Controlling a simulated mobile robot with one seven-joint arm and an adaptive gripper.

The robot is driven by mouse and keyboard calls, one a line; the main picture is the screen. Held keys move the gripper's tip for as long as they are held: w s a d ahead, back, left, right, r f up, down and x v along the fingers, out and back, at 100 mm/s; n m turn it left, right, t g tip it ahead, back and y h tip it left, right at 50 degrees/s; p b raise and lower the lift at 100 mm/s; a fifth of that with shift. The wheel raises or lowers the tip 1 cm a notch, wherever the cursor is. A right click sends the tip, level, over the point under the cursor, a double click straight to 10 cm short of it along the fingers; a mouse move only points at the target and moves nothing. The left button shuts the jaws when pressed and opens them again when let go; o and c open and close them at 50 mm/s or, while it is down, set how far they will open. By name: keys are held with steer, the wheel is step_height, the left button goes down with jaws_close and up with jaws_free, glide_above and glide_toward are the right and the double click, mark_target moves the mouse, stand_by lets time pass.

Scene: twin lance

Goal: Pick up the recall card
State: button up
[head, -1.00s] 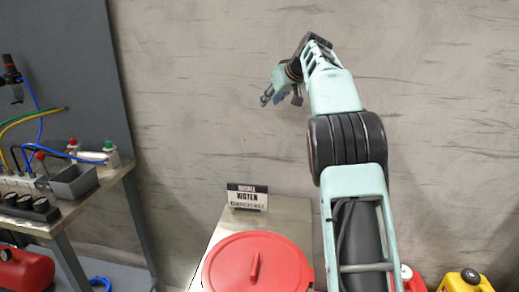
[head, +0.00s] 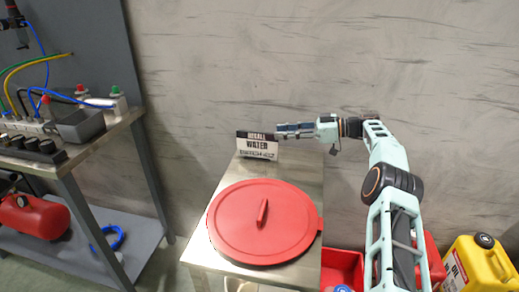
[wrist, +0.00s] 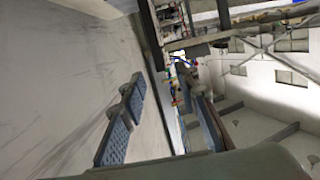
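The card cannot be made out in the wrist view.
A large round red lid (head: 240,225) covers the front of the metal table (head: 312,178). A workbench (head: 112,128) with hoses and a grey tray stands at left. A yellow container (head: 478,265) and red bins are on the floor at right. The grey wall is close behind.

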mark_target(258, 142)
steer(key=x, duration=0.9)
steer(key=shift+s+a+f+b, duration=0.15)
steer(key=shift+a+f+b, duration=0.1)
steer(key=shift+f+b, duration=0.1)
jaws_close()
